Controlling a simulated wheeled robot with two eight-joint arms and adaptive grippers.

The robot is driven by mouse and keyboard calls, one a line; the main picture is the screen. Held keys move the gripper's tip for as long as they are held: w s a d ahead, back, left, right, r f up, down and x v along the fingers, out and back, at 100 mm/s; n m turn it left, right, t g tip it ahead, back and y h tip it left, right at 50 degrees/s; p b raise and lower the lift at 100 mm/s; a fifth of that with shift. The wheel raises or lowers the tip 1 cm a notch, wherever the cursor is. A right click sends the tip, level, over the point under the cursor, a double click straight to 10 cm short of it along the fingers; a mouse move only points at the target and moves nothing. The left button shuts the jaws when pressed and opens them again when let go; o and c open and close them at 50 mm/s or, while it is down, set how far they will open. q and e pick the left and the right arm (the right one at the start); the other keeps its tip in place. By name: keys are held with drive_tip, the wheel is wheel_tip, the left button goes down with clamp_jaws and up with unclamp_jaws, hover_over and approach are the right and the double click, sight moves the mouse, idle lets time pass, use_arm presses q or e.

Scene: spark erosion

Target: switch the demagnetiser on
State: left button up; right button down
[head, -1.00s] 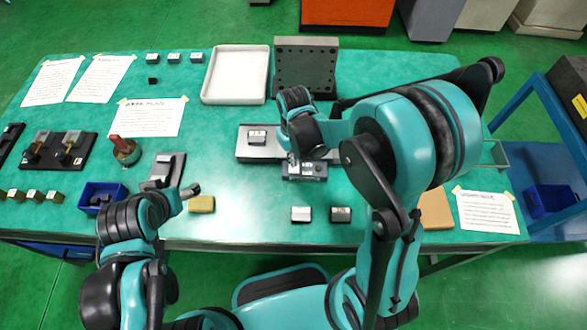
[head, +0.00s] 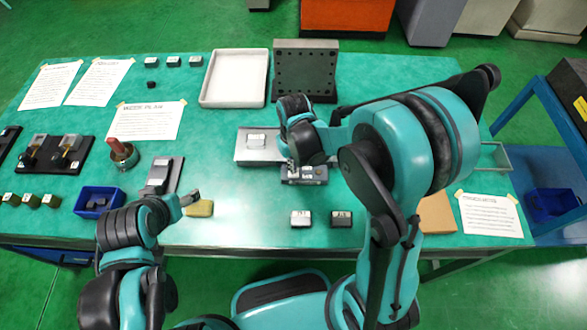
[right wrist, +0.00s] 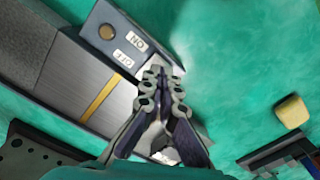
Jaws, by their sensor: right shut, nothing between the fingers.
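The demagnetiser is a flat silver plate (head: 245,155) with a dark control box (head: 315,174) at its front right. In the right wrist view the plate (right wrist: 62,75) has a yellow stripe, and the box (right wrist: 90,28) carries ON and OFF labels and a round brass-coloured part. My right gripper (head: 291,168) is shut and empty at the left part of the box; in the right wrist view its fingertips (right wrist: 164,72) are just past the OFF label. They hide the box end there; I cannot make out the switch or any contact. My left gripper (head: 191,197) is near a yellow block.
Two labelled blocks (head: 301,219) stand in front of the box. A white tray (head: 207,96) and a dark holed plate (head: 305,48) are behind. A blue bin (head: 83,209) is at the left.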

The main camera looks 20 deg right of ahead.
drive_tip(key=shift+f+b, duration=0.95)
drive_tip(key=shift+f, duration=0.15)
idle(0.9)
drive_tip(key=shift+r, duration=0.2)
drive_tip(key=shift+r+p, duration=2.7)
drive_tip(key=shift+r, duration=0.75)
drive_tip(key=shift+f, duration=0.1)
